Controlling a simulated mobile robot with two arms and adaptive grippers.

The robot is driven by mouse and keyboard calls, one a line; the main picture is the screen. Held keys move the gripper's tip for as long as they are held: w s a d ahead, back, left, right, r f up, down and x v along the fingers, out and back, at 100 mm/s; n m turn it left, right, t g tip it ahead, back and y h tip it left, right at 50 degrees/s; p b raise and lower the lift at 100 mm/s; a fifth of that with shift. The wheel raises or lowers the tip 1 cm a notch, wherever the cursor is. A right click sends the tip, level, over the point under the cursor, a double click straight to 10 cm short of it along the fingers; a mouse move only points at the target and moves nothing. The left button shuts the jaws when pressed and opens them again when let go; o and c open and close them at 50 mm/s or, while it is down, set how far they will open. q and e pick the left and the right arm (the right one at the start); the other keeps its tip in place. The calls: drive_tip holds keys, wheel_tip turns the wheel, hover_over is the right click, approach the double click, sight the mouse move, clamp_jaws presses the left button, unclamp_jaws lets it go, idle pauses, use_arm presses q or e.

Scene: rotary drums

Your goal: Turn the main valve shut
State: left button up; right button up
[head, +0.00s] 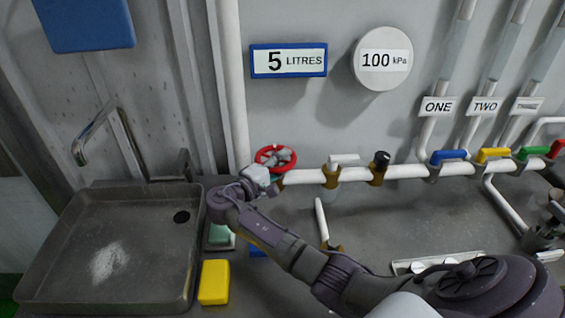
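A red handwheel (291,157), which looks like the main valve, sits at the left end of a white horizontal pipe on the wall. My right arm reaches across from the lower right, and my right gripper (268,172) is at the wheel. Its grey fingers overlap the wheel's centre and lower left rim and hide part of them. The fingers are too small and overlapped to tell whether they close on the rim. My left gripper is not in view.
The white pipe (405,171) carries brass fittings, then blue (449,155), yellow (494,155), green and red lever handles. A metal sink (110,290) lies at left, with a yellow block (214,283) beside it. An upright white lever (321,220) stands below the pipe.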

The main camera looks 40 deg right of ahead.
drive_tip(key=v, duration=1.2)
drive_tip(key=shift+r, duration=0.15)
